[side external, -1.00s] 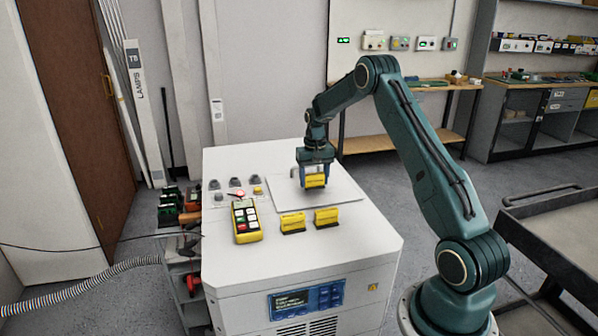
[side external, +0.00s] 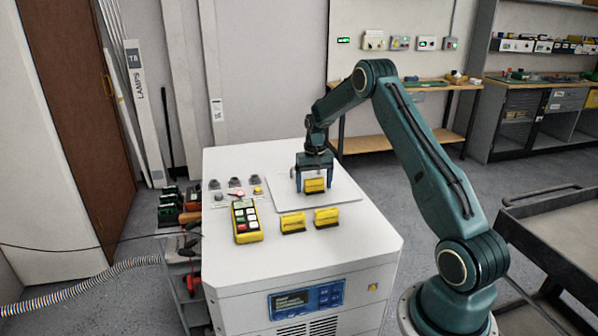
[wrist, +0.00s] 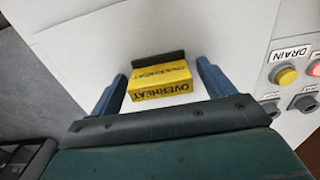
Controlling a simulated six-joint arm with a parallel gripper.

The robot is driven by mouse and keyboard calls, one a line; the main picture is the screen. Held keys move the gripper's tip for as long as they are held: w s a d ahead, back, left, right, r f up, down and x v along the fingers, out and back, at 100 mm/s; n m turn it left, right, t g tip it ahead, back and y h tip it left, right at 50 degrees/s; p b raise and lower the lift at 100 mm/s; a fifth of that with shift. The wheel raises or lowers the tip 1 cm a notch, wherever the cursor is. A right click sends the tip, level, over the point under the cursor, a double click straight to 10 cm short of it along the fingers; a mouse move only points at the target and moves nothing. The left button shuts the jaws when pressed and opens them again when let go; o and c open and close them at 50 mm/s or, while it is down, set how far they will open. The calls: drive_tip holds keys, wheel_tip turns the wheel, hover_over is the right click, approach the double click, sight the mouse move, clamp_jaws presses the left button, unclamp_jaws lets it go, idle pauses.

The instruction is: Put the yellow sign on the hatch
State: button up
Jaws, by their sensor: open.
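A yellow sign (side external: 315,185) with a dark base stands on the hatch (side external: 347,194), the thin pale plate on top of the white cabinet. In the wrist view the sign (wrist: 161,82) reads "OVERHEAT". My gripper (side external: 313,187) is open around it, pointing down. The wrist view shows my gripper's blue fingers (wrist: 161,69) on either side of the sign, with a gap on each side. Two more yellow signs, a left one (side external: 293,223) and a right one (side external: 326,217), stand on the cabinet top in front of the hatch.
A yellow control box with coloured buttons (side external: 246,220) lies left of the two front signs. Knobs and buttons, among them a yellow one (side external: 257,191) by the label "DRAIN", are left of the hatch. The cabinet's front right top is clear.

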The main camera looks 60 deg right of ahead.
sight(314, 179)
drive_tip(key=shift+r, duration=0.1)
wheel_tip(314, 179, up, 12)
idle(0.7)
drive_tip(key=shift+r, duration=0.15)
idle(0.4)
